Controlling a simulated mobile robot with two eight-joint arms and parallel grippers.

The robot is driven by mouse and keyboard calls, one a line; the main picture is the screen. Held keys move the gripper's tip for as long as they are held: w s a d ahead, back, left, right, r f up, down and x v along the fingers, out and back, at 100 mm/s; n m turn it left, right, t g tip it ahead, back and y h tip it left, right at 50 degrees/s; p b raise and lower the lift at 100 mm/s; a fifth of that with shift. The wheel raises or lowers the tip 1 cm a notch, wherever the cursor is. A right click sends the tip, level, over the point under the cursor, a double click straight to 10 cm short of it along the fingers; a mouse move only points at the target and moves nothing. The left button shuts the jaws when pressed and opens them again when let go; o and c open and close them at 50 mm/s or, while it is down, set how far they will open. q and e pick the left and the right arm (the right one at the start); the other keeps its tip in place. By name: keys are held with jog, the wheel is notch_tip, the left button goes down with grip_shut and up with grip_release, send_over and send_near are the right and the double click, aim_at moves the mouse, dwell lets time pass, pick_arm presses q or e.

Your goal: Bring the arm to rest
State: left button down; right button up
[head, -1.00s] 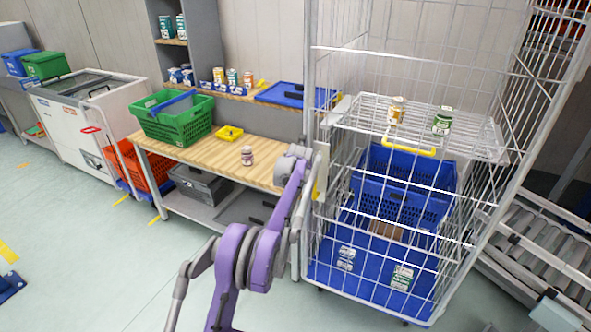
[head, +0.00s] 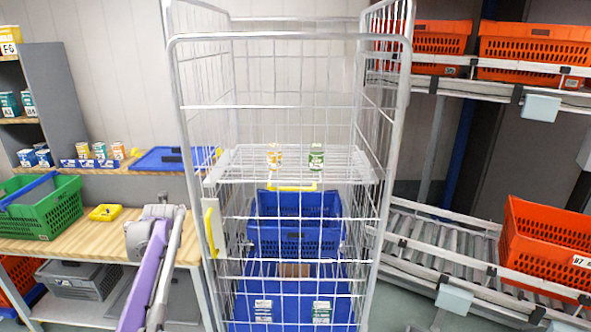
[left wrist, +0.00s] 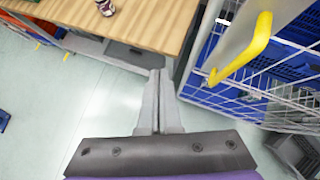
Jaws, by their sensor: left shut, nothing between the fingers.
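My left arm rises in the lower left of the head view, in front of the wooden workbench (head: 90,240) and beside the wire roll cage (head: 290,40). In the left wrist view my left gripper (left wrist: 158,74) points away from me, with its two grey fingers together and nothing between them. It is just off the front edge of the workbench (left wrist: 150,22), over the floor, with the cage (left wrist: 230,98) to its right. My right gripper is not in view.
A yellow handle (left wrist: 245,50) juts from the cage close to the right of the gripper. A small jar (left wrist: 106,7) stands on the bench. A green basket (head: 45,215) sits on the bench, and a roller conveyor (head: 440,245) with an orange tote (head: 550,245) is at right.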

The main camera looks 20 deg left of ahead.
pick_arm(q)
jog(key=s+d+n+h, duration=0.1)
jog(key=s+d+n, duration=0.5)
jog(key=d, duration=0.5)
jog(key=s+d+n+h, duration=0.2)
jog(key=s+d+n, duration=0.4)
jog(key=d, duration=0.6)
jog(key=s+d+f+n+h, duration=0.1)
jog(key=s+d+f+n, duration=0.4)
jog(key=s+d+n, duration=0.3)
jog(key=s+d+f+n+g+h, duration=0.1)
jog(key=s+d+f+n, duration=0.4)
jog(key=s, duration=1)
jog(key=d+n+p, duration=0.1)
jog(key=d+n, duration=0.2)
jog(key=shift+s+f+g+h, duration=0.2)
jog(key=shift+s+g+h, duration=0.1)
jog(key=shift+s, duration=0.1)
jog(key=shift+d, duration=0.1)
